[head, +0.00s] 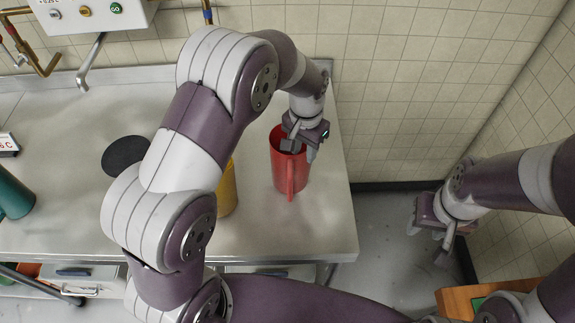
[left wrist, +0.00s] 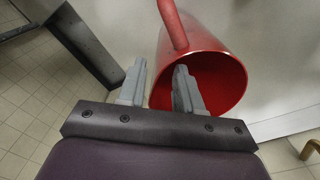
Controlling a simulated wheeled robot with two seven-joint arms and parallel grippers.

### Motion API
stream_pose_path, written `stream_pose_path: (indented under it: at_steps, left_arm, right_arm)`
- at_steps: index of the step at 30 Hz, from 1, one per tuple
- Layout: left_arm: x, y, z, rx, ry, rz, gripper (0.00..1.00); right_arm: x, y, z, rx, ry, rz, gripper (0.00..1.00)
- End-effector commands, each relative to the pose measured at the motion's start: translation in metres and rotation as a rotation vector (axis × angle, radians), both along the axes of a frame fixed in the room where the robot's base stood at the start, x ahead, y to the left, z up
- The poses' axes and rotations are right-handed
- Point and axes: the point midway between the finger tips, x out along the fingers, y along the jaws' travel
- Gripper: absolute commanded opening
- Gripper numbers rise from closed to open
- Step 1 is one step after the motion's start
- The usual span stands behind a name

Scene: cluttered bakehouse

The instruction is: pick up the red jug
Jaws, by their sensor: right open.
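The red jug (head: 279,172) stands upright near the right end of the steel counter, its handle toward me. My left gripper (head: 301,150) is at its rim, pointing down. In the left wrist view, the jug (left wrist: 212,48) shows its open mouth and part of its handle. The left gripper's fingers (left wrist: 160,80) are apart there, one in front of the mouth and the other just outside the rim. Whether either finger touches the wall is unclear. My right gripper (head: 440,230) is open and empty, over the floor right of the counter.
A yellow jug (head: 228,194) stands left of the red one, partly hidden by my left arm. A dark round disc (head: 125,155) and a green jug (head: 14,196) are farther left. The tiled wall (head: 400,90) closes off the back. A wooden box (head: 458,300) is at lower right.

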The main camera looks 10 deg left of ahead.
Motion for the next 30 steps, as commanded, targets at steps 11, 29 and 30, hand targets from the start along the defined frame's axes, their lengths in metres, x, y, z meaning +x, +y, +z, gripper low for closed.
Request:
stream_pose_path:
  at_steps: [11, 29, 30]
  left_arm:
    - [0.001, 0.0, -0.046, 0.001, 0.002, 0.0, 0.35]
    - [0.0, 0.0, -0.047, 0.001, 0.004, 0.0, 0.0]
    - [0.0, 0.0, -0.047, 0.001, 0.004, 0.0, 0.0]
  right_arm:
    - [0.0, 0.0, 0.022, 0.0, 0.0, 0.0, 0.43]
    - [0.0, 0.0, 0.021, 0.0, 0.0, 0.0, 0.43]
    - [0.0, 0.0, 0.021, 0.0, 0.0, 0.0, 0.43]
